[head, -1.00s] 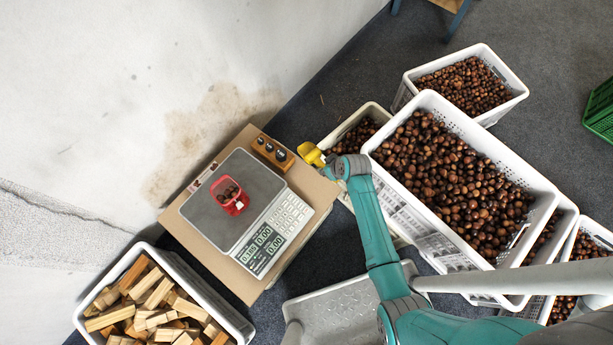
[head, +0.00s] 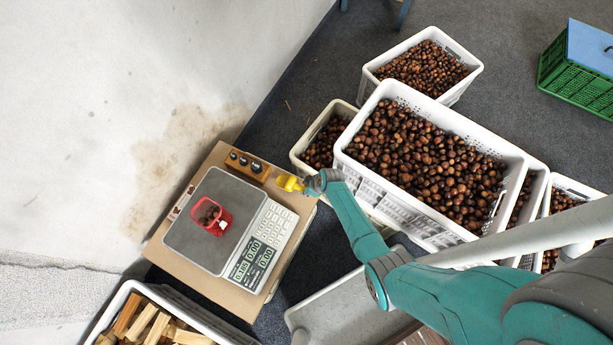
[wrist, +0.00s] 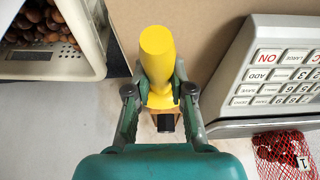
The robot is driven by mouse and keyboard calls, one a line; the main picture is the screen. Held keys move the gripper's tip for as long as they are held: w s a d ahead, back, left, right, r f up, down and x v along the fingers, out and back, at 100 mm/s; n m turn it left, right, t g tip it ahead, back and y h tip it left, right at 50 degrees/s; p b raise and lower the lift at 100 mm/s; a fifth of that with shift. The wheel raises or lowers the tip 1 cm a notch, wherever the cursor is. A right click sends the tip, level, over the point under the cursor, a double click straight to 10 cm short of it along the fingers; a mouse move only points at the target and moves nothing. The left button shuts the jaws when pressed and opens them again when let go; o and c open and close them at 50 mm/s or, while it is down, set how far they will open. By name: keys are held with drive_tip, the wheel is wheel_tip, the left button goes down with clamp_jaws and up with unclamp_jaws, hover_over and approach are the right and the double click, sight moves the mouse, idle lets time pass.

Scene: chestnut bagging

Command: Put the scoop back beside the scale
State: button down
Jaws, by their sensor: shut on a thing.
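My gripper (wrist: 160,98) is shut on the yellow scoop (wrist: 158,55), with one finger on each side of it. In the head view the scoop (head: 289,183) shows as a small yellow shape at the tip of my gripper (head: 308,184), over the right edge of the scale's cardboard-topped stand. The scale (head: 210,222) has a grey plate and a white keypad, which lies right of the scoop in the wrist view (wrist: 280,75). I cannot tell whether the scoop touches the cardboard.
A wooden block with dark weights (head: 247,166) stands at the scale's upper corner, close to the scoop. A red net bag of chestnuts (head: 212,216) lies on the plate. Chestnut crates (head: 345,165) stand right of the stand; a wood-filled crate (head: 125,290) is lower left.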

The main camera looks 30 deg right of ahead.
drive_tip(key=shift+f, duration=1.4)
drive_tip(key=c, duration=1)
unclamp_jaws()
drive_tip(key=shift+v, duration=6)
drive_tip(key=shift+a, duration=0.1)
